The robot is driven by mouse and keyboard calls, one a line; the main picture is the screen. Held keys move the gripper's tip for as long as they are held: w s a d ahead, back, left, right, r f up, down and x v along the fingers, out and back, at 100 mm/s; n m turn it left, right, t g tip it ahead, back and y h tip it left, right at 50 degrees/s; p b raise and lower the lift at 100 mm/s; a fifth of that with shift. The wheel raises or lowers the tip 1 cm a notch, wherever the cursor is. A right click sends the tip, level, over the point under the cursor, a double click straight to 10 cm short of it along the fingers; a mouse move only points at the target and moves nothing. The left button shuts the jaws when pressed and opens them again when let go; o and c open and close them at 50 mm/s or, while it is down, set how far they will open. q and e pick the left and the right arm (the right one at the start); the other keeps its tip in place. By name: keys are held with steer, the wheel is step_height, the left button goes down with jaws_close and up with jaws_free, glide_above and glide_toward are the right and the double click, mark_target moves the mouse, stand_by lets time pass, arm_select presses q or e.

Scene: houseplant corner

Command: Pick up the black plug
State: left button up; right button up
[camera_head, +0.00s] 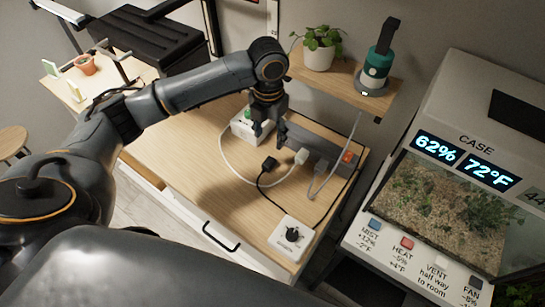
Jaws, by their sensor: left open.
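The black plug (269,164) lies on the wooden desk (200,140), with a black cable running from it towards a white dial box. A white plug (301,156) on a white cable and a grey plug (320,167) on a grey cable are to its right, by a grey power strip (325,148) with an orange switch. My left gripper (269,132) is open and points down, above and behind the black plug, in front of a white box. It appears empty and apart from the plug. My right gripper is not in view.
The white dial box (292,238) sits at the desk's front corner. A white box (243,127) stands close behind my left gripper. A shelf (340,85) holds a potted plant (320,48) and a green-grey device (375,70). A terrarium case (450,190) stands at right.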

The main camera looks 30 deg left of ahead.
arm_select(q)
glide_above(267, 164)
steer(key=f, duration=0.5)
steer(key=shift+s+d+f+p, duration=0.1)
steer(key=shift+d+p, duration=0.2)
steer(key=shift+d, duration=0.1)
step_height(267, 164, down, 2)
steer(key=shift+f, duration=0.25)
steer(key=f+p, duration=0.1)
steer(key=f, duration=0.1)
steer(key=a+f, duration=0.1)
steer(key=f, duration=0.1)
steer(key=shift+f+p, duration=0.1)
steer(key=shift+p, duration=0.3)
steer(key=shift+f, duration=0.55)
steer(key=shift+d, duration=0.1)
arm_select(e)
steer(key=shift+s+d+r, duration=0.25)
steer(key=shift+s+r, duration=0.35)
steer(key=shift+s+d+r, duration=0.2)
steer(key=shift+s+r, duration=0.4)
arm_select(q)
jaws_close()
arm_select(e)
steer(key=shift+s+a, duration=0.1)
